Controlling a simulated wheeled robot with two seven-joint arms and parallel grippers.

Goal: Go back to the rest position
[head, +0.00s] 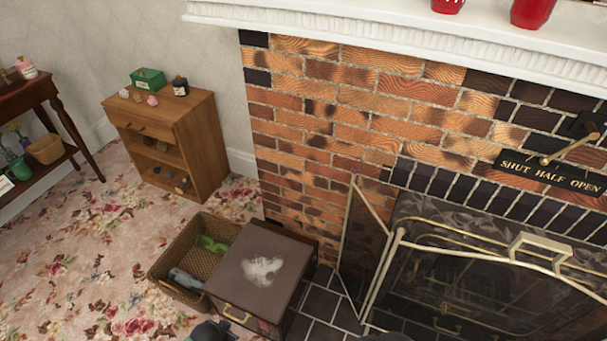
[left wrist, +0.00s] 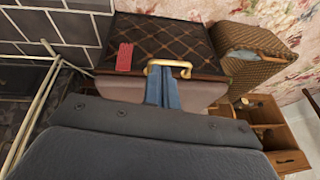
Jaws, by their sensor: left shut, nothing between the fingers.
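My left gripper (left wrist: 163,88) shows in the left wrist view as two blue fingers, shut together and empty. Their tips overlap the gold handle of a box in the picture; I cannot tell whether they touch it. The box (left wrist: 135,45) shows a dark quilted face with a red patch and a plain mauve-brown face. In the head view the same box (head: 242,283) has a brown top with a whitish mark. A dark part of my left arm shows at the bottom edge there, with its fingers out of sight. My right gripper is not seen.
A wicker basket (head: 160,283) with green and grey items stands beside the box. A wooden cabinet (head: 195,130) and a dark table (head: 30,95) stand farther back. A metal fire screen (head: 385,265) fronts the brick fireplace at right. Flowered carpet (head: 80,250) is open at left.

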